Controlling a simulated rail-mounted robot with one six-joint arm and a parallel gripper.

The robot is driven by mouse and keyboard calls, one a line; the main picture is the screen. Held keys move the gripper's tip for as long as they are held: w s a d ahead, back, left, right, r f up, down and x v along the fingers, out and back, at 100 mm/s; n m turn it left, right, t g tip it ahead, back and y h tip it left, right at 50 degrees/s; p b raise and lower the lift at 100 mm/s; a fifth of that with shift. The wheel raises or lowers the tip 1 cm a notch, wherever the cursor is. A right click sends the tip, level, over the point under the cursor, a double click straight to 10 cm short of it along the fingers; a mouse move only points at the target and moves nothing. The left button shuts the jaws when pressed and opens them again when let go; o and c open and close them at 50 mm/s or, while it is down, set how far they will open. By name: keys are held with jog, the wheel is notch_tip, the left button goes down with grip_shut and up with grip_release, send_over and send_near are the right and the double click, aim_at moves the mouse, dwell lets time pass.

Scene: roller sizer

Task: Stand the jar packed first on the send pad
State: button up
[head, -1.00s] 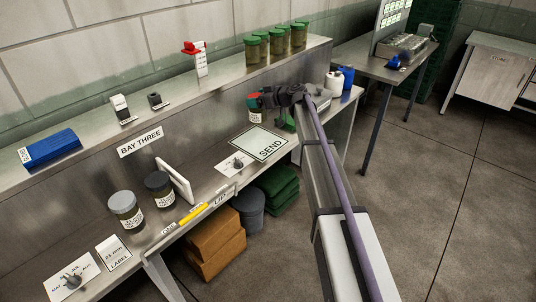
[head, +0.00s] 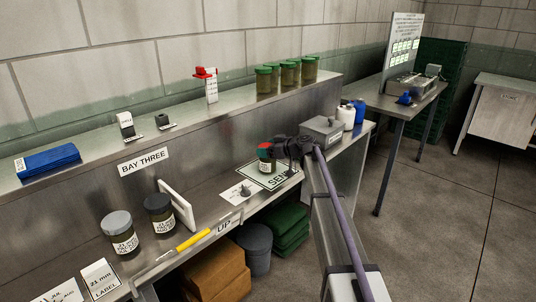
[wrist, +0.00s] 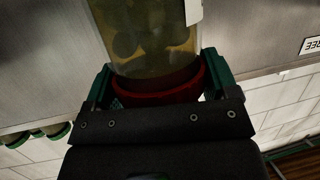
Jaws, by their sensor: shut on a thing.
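My gripper (head: 268,150) is shut on a jar with a red lid, a white label and olive-green contents (head: 267,166). In the wrist view the green fingers (wrist: 158,82) sit on both sides of the red lid, and the jar's glass body (wrist: 140,40) shows beyond it. In the head view the jar is upright over the white, dark-bordered SEND pad (head: 253,178), covering part of its lettering. I cannot tell whether its base touches the pad. A grey-lidded jar (head: 122,240) and a black-lidded jar (head: 159,217) stand at the bench's left, both labelled.
Several green-lidded jars (head: 290,75) and a red-topped stand (head: 211,88) are on the upper shelf. A grey box (head: 321,131) stands right.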

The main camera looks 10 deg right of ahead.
jog(key=shift+f, duration=0.2)
jog(key=o, duration=1.5)
jog(key=shift+r, duration=0.35)
jog(key=p+v, duration=0.3)
jog(key=v, duration=0.9)
jog(key=shift+f+p, duration=0.1)
jog(key=shift+p, duration=0.2)
